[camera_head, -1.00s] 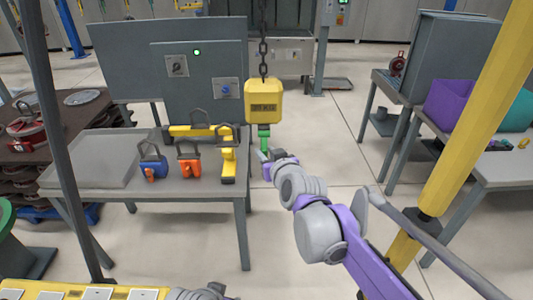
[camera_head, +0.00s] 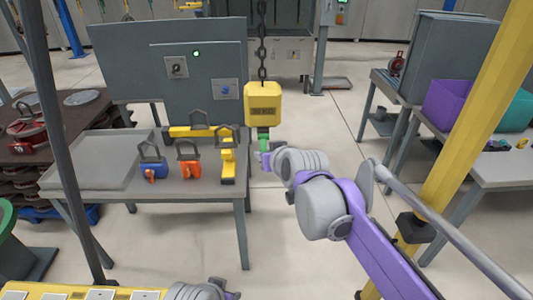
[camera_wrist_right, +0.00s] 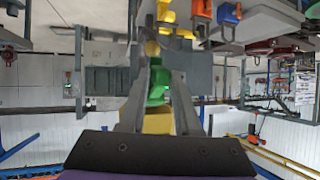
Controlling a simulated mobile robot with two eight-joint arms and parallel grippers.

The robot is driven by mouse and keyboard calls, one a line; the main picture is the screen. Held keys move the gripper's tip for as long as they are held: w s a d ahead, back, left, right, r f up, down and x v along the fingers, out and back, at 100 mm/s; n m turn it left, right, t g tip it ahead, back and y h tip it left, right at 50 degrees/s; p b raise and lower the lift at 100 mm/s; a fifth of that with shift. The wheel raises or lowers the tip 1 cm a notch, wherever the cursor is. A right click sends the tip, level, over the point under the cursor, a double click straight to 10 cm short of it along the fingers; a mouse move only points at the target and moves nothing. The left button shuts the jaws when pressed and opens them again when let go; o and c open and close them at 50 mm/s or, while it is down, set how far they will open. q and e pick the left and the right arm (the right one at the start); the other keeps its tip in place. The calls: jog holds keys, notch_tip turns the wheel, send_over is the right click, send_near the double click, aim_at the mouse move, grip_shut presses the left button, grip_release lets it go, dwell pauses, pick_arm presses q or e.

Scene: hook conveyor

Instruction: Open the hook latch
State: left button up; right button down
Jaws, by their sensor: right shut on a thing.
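The yellow hook block (camera_head: 263,105) hangs from a chain above the floor, just right of the grey table. A green latch piece (camera_head: 263,142) shows at its lower end. My right gripper (camera_head: 264,158) reaches in from the right and is at the green piece, directly below the block. In the right wrist view the green piece (camera_wrist_right: 157,85) lies between the two fingers, which are shut on it. The yellow block (camera_wrist_right: 158,121) shows behind the fingers. The hook's tip is hidden by the gripper. My left gripper (camera_head: 228,290) shows partly at the bottom edge; its fingers are unclear.
The grey table (camera_head: 120,208) carries blue (camera_head: 153,168), orange (camera_head: 189,165) and yellow (camera_head: 228,165) items with dark handles. A yellow post (camera_head: 455,150) stands to the right, near my right arm. Open floor lies between the table and the right bench (camera_head: 490,172).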

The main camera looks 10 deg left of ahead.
aim_at(265, 140)
jog(key=shift+a+r, duration=0.1)
jog(key=shift+s+r+g+p, duration=0.2)
jog(key=shift+r+g+p, duration=0.4)
jog(key=shift+r+p, duration=0.15)
jog(key=shift+s+r+g+h+p, duration=0.1)
jog(key=shift+r+g+h+p, duration=0.3)
jog(key=shift+p, duration=0.1)
pick_arm(q)
jog(key=shift+t, duration=0.3)
jog(key=r, duration=0.1)
jog(key=w+r, duration=0.2)
jog(key=r, duration=0.1)
pick_arm(e)
jog(key=shift+m, duration=0.3)
jog(key=shift+s+f, duration=0.1)
pick_arm(q)
jog(key=shift+w+r+p, duration=0.5)
jog(key=shift+r, duration=0.15)
pick_arm(e)
jog(key=shift+r+g+h, duration=0.5)
jog(key=shift+r+g, duration=0.7)
jog(key=shift+g, duration=0.2)
